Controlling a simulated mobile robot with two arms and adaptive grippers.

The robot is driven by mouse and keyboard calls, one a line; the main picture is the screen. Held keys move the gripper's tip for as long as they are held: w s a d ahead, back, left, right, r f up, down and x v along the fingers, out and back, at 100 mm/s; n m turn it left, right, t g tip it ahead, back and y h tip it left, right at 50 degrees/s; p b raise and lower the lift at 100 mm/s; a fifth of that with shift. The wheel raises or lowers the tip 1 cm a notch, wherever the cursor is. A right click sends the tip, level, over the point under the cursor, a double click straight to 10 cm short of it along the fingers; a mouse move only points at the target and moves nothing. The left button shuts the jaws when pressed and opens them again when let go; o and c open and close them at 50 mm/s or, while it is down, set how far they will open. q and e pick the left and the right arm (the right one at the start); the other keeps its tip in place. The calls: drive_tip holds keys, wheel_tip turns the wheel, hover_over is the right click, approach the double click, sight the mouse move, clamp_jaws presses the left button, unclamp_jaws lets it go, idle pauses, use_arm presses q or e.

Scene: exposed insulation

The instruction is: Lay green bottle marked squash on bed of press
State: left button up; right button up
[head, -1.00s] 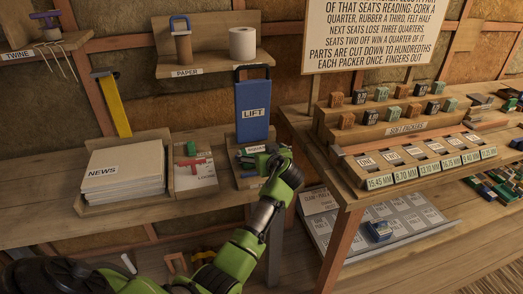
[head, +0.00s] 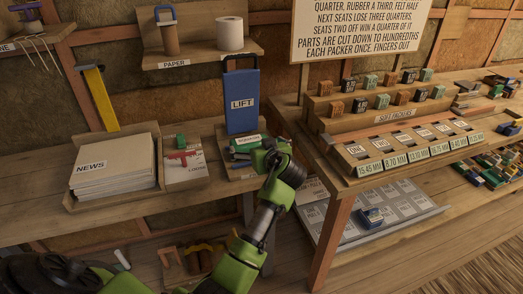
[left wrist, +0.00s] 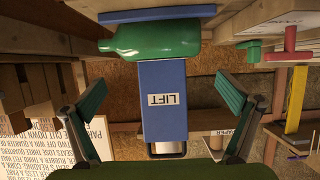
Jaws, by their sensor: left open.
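The green bottle (head: 244,141) lies on its side at the foot of the upright blue panel marked LIFT (head: 241,101). In the left wrist view, which is upside down, the bottle (left wrist: 150,40) lies along a flat blue bed (left wrist: 158,14) and in front of the panel (left wrist: 168,95). It seems to rest on that bed. My left gripper (head: 264,152) is just to the right of the bottle in the head view. In the left wrist view its fingers (left wrist: 160,98) are wide apart with nothing between them. My right gripper is out of view.
A tray of papers marked NEWS (head: 114,165) and a card with a red part (head: 184,160) are left of the press. The paper shelf (head: 200,55) is above. The bench with the soft packers rack (head: 395,117) is close on the right.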

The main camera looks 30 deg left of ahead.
use_arm(q)
drive_tip(key=v, duration=0.5)
drive_tip(key=shift+s+d+r, duration=0.15)
drive_tip(key=shift+d, duration=0.1)
drive_tip(key=d+f+m+t+h, duration=0.4)
drive_tip(key=d+f+m+h, duration=0.4)
drive_tip(key=d+f, duration=0.5)
drive_tip(key=s+d+f+m+g+h, duration=0.15)
drive_tip(key=s+f, duration=0.25)
drive_tip(key=f, duration=0.5)
drive_tip(key=s+f+m+g, duration=0.1)
drive_tip(key=s+f+g, duration=0.1)
drive_tip(key=s+f, duration=0.5)
drive_tip(key=s+d+f+m+g, duration=0.1)
drive_tip(key=s+f, duration=0.1)
drive_tip(key=f, duration=0.9)
drive_tip(key=s+a+f+g, duration=0.1)
drive_tip(key=s+f+g, duration=0.3)
drive_tip(key=s+f, duration=1.4)
drive_tip(key=s+a+f+g, duration=0.1)
drive_tip(key=s+f, duration=0.1)
drive_tip(key=s, duration=0.9)
drive_tip(key=s+a+f+g, duration=0.2)
drive_tip(key=s, duration=0.9)
drive_tip(key=shift+s+a+f+m+h, duration=0.3)
drive_tip(key=shift+s+f+m+h, duration=0.05)
drive_tip(key=shift+s, duration=0.05)
